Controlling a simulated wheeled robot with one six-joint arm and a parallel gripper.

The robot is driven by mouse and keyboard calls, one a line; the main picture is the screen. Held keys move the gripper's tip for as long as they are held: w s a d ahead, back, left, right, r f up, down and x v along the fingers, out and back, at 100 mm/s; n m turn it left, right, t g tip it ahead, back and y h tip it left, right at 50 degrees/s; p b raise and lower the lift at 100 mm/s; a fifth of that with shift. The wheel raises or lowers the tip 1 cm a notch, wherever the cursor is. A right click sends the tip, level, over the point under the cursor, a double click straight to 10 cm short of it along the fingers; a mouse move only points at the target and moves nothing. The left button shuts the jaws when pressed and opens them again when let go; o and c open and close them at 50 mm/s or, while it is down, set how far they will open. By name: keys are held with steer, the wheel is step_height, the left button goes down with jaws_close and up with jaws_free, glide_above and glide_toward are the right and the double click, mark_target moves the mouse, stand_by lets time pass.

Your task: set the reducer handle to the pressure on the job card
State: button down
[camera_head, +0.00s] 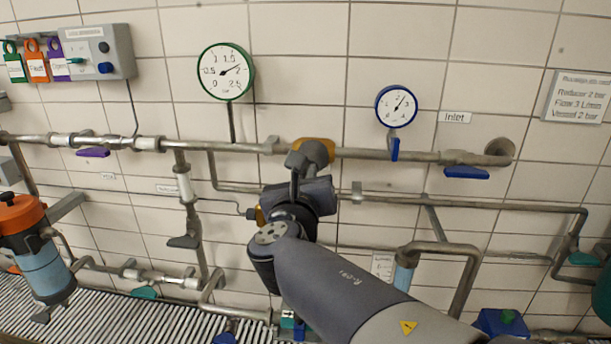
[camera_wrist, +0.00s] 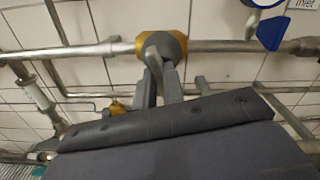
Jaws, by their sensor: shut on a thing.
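The reducer (camera_head: 318,148) is a brass-coloured body on the upper grey pipe. It also shows at the top of the wrist view (camera_wrist: 174,46). Its grey handle (camera_wrist: 152,46) hangs down at a slight tilt. My gripper (camera_head: 296,167) is shut on the handle, with one finger on each side in the wrist view (camera_wrist: 158,72). The job card (camera_head: 577,97) on the right wall appears to read Reducer 2 bar, Flow 3 L/min, Vessel 2 bar. The green-rimmed gauge (camera_head: 226,72) has its needle pointing up-right, close to the 2 mark.
A blue-rimmed gauge (camera_head: 396,106) stands right of the reducer, near the Inlet label (camera_head: 455,117) and a blue lever (camera_head: 466,172). A purple lever (camera_head: 93,152) is on the left pipe. A switch box (camera_head: 100,52) with coloured tags hangs upper left. Pipes run close below the reducer.

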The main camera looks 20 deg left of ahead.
steer(key=shift+f+m+b, duration=0.1)
steer(key=shift+m+b, duration=0.3)
steer(key=shift+b, duration=0.15)
steer(key=m+b, duration=0.5)
steer(key=shift+d+m+b, duration=0.2)
steer(key=shift+m+b, duration=0.1)
stand_by(0.3)
steer(key=c, duration=1.5)
jaws_free()
steer(key=b+v, duration=0.2)
steer(key=v, duration=0.8)
steer(key=shift+s, duration=0.4)
